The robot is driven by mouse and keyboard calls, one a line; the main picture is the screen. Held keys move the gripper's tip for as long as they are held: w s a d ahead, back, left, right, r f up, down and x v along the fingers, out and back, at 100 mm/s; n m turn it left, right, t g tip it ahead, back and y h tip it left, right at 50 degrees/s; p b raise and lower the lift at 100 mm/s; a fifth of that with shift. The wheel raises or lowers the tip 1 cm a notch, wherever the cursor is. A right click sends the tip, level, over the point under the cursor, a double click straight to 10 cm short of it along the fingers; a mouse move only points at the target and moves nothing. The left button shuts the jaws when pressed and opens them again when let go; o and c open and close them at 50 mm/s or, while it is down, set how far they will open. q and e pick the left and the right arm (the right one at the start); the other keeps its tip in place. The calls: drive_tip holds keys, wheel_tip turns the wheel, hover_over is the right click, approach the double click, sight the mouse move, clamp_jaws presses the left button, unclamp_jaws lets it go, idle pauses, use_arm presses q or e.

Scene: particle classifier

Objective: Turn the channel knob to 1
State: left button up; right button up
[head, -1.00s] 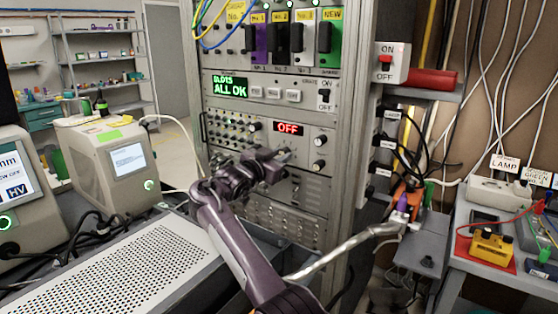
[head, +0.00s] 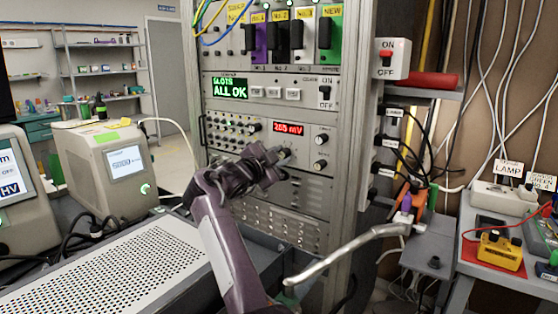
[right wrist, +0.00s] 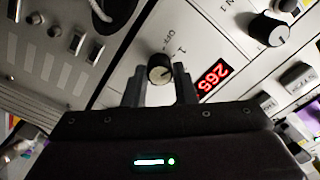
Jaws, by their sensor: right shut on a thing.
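The channel knob (right wrist: 159,68) is a small round black knob with a light face on the rack's metal panel. In the right wrist view it sits between the fingertips of my right gripper (right wrist: 159,88), which is shut on it. The labels OFF and 1 are printed beside it; its exact pointer direction is hard to tell. The red display (right wrist: 213,77) beside it reads 265. In the head view the display (head: 288,128) is lit, and my right gripper (head: 284,154) is at the panel just below it, hiding the knob. My left gripper is not in view.
Two more black knobs (head: 321,139) sit right of the display. Above is a panel with a green ALL OK screen (head: 231,89). A perforated metal case (head: 130,268) lies at the lower left. A bent silver tube (head: 345,252) crosses at the lower right.

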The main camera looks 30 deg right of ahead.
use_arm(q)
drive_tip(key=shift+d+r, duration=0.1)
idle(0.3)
use_arm(e)
drive_tip(key=o, duration=1)
drive_tip(key=shift+a, duration=0.25)
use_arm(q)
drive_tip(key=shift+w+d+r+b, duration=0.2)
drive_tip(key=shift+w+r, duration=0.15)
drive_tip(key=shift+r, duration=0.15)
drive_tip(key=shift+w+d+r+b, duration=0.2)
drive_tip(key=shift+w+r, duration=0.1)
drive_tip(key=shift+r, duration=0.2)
use_arm(e)
drive_tip(key=v, duration=0.7)
drive_tip(key=shift+s+a, duration=0.2)
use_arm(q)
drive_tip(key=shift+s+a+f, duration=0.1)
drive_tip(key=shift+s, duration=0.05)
